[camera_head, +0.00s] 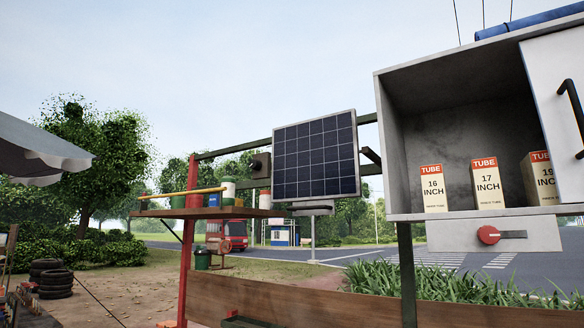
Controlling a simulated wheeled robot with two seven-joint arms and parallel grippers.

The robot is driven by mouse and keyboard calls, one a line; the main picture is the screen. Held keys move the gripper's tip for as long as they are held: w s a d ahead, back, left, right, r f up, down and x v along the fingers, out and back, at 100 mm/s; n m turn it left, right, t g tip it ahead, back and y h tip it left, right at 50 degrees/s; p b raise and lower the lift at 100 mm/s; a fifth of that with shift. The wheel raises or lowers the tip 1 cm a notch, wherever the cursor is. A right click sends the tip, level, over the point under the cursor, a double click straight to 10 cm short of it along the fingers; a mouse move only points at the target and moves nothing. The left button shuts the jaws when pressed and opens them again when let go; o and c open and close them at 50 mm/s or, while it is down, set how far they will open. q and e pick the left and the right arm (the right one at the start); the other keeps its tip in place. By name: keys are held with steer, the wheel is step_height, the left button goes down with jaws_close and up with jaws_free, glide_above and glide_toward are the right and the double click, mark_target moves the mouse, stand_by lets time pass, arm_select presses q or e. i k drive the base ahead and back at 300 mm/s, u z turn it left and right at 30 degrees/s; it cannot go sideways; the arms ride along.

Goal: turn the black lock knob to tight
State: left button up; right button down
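No part that I can clearly tell as the black lock knob shows in the head view. A small dark block (260,165) with a rounded face sits on the green rail, left of the solar panel (315,157); I cannot tell whether it is the knob. The panel is tilted and fixed to the rail, with a dark bracket end behind its right edge. Neither of my grippers is in view.
A grey metal cabinet (448,217) at right holds several tube boxes (433,188). Its white door (555,80) has a black handle (571,112). A red knob (488,235) is below. A wooden shelf (205,213) holds cans and a yellow bar. A plank (290,300) crosses below.

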mark_target(254, 164)
steer(key=u, duration=1.4)
steer(key=i, duration=0.65)
steer(key=z, duration=2.3)
